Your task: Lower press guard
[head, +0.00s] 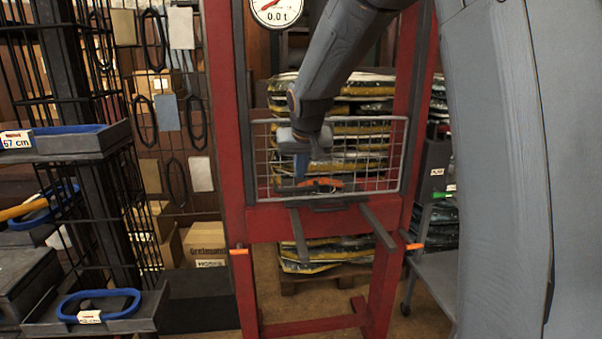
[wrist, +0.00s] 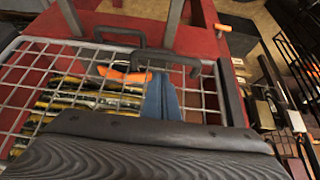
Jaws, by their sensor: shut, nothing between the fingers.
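The press guard (head: 390,160) is a grey wire-mesh panel in a frame, across the red press (head: 222,120) just above its red cross-beam. It also fills the upper left of the wrist view (wrist: 30,65). A dark handle (head: 328,207) shows at its lower edge; in the wrist view a dark bracket-shaped handle (wrist: 185,60) lies just beyond my fingertips. My gripper (head: 302,165) is shut and empty, with blue fingers (wrist: 160,98) in front of the mesh. I cannot tell whether it touches the guard. An orange piece (head: 318,184) shows beside the fingertips.
Two grey bars (head: 378,226) stick out below the guard. A dial gauge (head: 275,10) hangs at the top of the press. Stacked bags (head: 350,90) stand behind it. A rack with trays (head: 70,142) is at left, a grey cart (head: 436,270) at right.

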